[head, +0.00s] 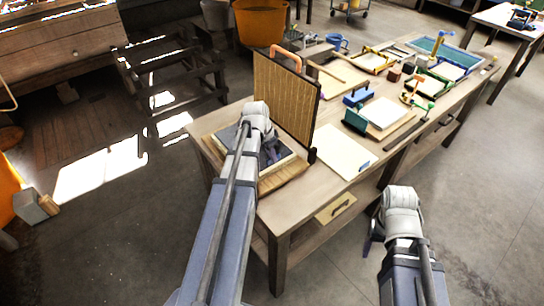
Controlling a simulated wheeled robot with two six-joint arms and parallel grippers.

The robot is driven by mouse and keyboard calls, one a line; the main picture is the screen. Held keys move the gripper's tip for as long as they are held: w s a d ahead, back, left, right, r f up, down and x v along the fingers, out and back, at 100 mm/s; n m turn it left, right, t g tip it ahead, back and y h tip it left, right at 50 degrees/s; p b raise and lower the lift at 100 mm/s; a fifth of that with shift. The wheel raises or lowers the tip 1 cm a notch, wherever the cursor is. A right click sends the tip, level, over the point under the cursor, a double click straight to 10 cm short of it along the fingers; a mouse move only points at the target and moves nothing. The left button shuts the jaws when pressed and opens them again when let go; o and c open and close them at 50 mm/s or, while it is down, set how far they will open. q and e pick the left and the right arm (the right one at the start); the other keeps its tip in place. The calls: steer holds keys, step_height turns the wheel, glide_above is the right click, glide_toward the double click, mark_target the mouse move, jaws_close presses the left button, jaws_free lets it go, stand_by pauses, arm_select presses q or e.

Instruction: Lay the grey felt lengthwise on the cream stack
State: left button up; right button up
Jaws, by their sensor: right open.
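My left gripper (270,150) is over a wooden tray (278,183) at the table's near left end. My arm hides much of it, and I cannot tell whether its fingers are apart. A grey flat piece (228,135), perhaps the grey felt, lies in the tray, partly under my arm. A flat cream piece (340,153) with a small blue tab lies to the right, on the table's front part. Another cream sheet (388,111) lies further back; I cannot tell which is the cream stack. My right gripper (370,240) is open, off the table's front edge, mostly hidden by its wrist.
An upright brown ribbed panel (284,97) with an orange handle stands between the tray and the cream piece. A blue-handled tool (357,95), a green block (354,122) and several frames crowd the table's back.

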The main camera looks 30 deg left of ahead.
arm_select(q)
steer(key=o, duration=0.4)
steer(key=shift+r, duration=0.15)
steer(key=p+v, duration=1.1)
steer(key=v, duration=0.1)
steer(key=shift+p, duration=0.4)
steer(key=s+d+g, duration=0.1)
steer(key=s+d, duration=0.3)
steer(key=d, duration=0.6)
steer(key=s+d+g+y, duration=0.1)
steer(key=s+d, duration=0.4)
steer(key=d, duration=0.6)
steer(key=s+d+g+y, duration=0.1)
steer(key=s+d, duration=0.3)
steer(key=d, duration=0.6)
steer(key=shift+s+d+f+n, duration=0.2)
steer(key=shift+d+f+n, duration=0.1)
steer(key=shift+d+n, duration=0.1)
